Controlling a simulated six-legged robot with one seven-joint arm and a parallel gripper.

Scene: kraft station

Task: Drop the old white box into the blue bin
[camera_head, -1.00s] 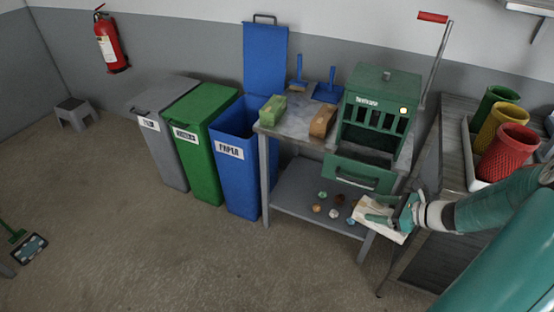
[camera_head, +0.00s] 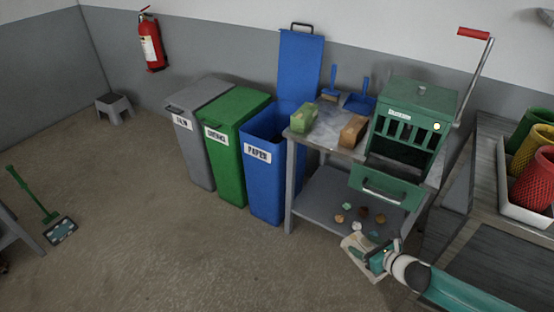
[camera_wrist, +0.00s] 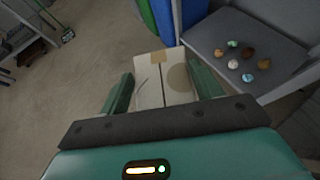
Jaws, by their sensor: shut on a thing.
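The old white box (camera_wrist: 160,82) is a flat, off-white carton with a tan patch and a round tan stain. My gripper (camera_wrist: 148,92) is shut on it, with one green finger on each side. In the head view the box (camera_head: 354,246) shows at the lower right, partly hidden by my gripper (camera_head: 376,260). It is held in front of the metal table's lower shelf. The blue bin (camera_head: 264,190), labelled PAPER, stands open to the left of the table, with its lid (camera_head: 301,68) raised. The box is right of the bin and apart from it.
A green bin (camera_head: 229,160) and a grey bin (camera_head: 191,150), both lidded, stand left of the blue one. The metal table (camera_head: 289,185) carries a green press (camera_head: 412,115) and two small boxes. Several small lumps lie on its lower shelf. Floor in front of the bins is clear.

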